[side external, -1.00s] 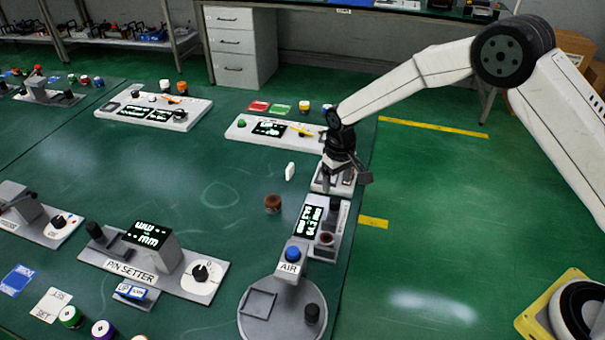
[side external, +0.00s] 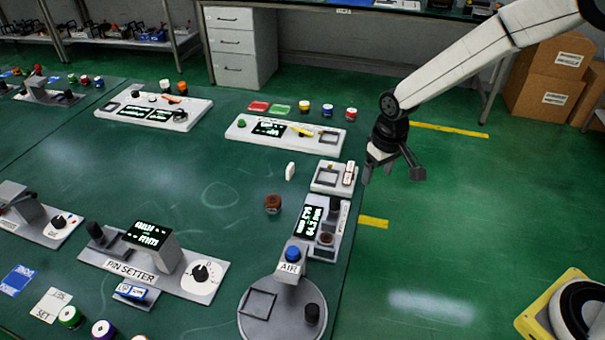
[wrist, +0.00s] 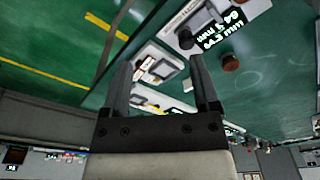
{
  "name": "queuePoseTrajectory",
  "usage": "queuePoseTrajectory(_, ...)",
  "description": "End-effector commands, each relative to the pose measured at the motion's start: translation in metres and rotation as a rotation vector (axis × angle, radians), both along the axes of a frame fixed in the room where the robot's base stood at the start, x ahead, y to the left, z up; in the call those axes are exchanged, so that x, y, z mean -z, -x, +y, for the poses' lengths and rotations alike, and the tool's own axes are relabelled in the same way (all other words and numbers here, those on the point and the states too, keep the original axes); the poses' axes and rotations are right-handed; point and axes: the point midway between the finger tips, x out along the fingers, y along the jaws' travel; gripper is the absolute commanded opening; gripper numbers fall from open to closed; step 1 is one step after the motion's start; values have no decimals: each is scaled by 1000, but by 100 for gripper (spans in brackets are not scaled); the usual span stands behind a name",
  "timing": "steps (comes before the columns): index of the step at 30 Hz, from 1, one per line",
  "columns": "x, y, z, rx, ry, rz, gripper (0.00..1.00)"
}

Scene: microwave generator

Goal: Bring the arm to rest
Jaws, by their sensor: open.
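My gripper (side external: 393,172) is open and empty in the side external view. It hangs in the air to the right of the bench's right edge, apart from the devices. In the wrist view, the two fingers of my gripper (wrist: 158,85) stand apart with nothing held between them. A white device with a square recess (side external: 327,178) sits on the bench just left of my gripper. It also shows between the fingers in the wrist view (wrist: 160,66), farther off.
The green bench (side external: 215,210) carries a device with a display (side external: 308,221), a round grey AIR station (side external: 262,320), a pin setter (side external: 150,262) and a brown knob-like piece (side external: 272,203). Cardboard boxes (side external: 550,75) stand at the back right. The floor right of the bench is mostly clear.

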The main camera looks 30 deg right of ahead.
Motion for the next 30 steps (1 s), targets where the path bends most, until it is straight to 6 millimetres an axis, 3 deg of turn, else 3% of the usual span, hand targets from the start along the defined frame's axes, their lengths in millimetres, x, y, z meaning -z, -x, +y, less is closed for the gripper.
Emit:
queuePoseTrajectory(9,-28,69,-26,30,-3,-64,78)
queuePoseTrajectory(18,-37,136,-43,57,-2,-116,78)
queuePoseTrajectory(24,-37,160,-47,65,-1,-134,78)
queuePoseTrajectory(30,-37,165,-48,67,0,-137,78)
